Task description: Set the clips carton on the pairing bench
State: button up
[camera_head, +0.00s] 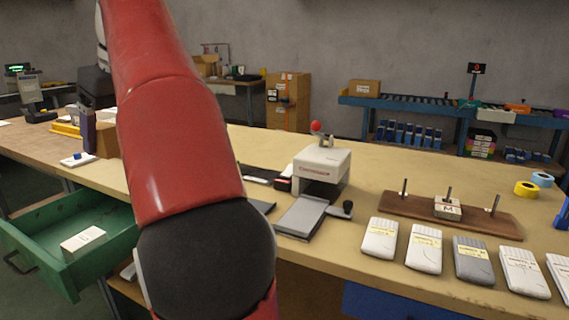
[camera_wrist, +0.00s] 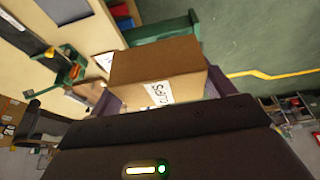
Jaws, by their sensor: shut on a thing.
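The clips carton (camera_wrist: 150,72) is a brown cardboard box with a white label reading "CLIPS". In the wrist view my gripper (camera_wrist: 160,95) is shut on it, with dark purple fingers at its two sides. In the head view a brown box (camera_head: 107,140) shows beside a dark purple upright piece, left of my arm; it looks like the held carton, but my arm hides much there. A long pale-topped bench (camera_head: 400,175) runs across the head view. No sign shows which bench is the pairing bench.
An open green drawer (camera_head: 105,225) holding a white box (camera_head: 83,243) juts out at left. A press (camera_head: 318,165), a wooden peg board (camera_head: 450,216) and several labelled grey and white packs (camera_head: 424,248) occupy the bench. A blue conveyor table (camera_head: 450,106) stands behind.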

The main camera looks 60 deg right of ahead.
aim_at(108, 170)
jog(key=i+l, duration=0.25)
jog(key=i, duration=0.2)
jog(key=i+l, duration=0.25)
jog(key=i, duration=0.2)
jog(key=i+l, duration=0.2)
jog(key=i, duration=0.25)
jog(key=k+j, duration=0.15)
jog(key=j, duration=0.3)
jog(key=k+j, duration=0.1)
jog(key=j, duration=0.3)
